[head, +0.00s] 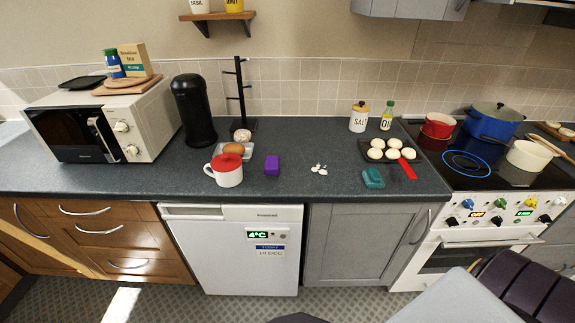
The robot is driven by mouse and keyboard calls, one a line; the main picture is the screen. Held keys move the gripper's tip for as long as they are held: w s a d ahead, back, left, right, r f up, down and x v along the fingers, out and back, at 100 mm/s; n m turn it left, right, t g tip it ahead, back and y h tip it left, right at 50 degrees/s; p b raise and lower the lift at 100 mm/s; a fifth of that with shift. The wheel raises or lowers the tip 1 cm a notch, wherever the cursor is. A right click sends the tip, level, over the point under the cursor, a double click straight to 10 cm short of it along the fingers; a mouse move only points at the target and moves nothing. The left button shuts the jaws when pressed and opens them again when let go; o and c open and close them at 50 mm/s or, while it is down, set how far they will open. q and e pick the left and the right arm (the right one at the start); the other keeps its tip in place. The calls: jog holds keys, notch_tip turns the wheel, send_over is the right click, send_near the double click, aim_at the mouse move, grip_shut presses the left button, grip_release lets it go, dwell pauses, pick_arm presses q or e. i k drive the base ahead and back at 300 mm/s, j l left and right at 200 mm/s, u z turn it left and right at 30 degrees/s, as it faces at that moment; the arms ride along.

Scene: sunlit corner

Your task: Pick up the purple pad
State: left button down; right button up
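The purple pad (272,165) is a small block on the dark worktop (320,184) in the head view. It stands right of the red and white mug (228,172), with a narrow gap between them. Its visible sides are uncovered. A similar teal pad (373,178) lies further right near the worktop's front edge. Neither of my grippers shows in the head view, so I cannot see whether they are open or shut.
Behind the mug is a tray (249,149) with a brown egg. White fragments (319,169) lie right of the purple pad. A microwave (104,118) stands left, the hob (470,161) right. The worktop before the pad is clear.

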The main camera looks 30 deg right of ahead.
aim_at(272, 164)
jog(key=i+j+z, duration=0.15)
jog(key=j+z, duration=0.2)
jog(key=i+j+z, duration=0.1)
jog(key=j+z, duration=0.25)
jog(key=j, duration=0.15)
jog(key=j+z, duration=0.3)
jog(key=j, duration=0.15)
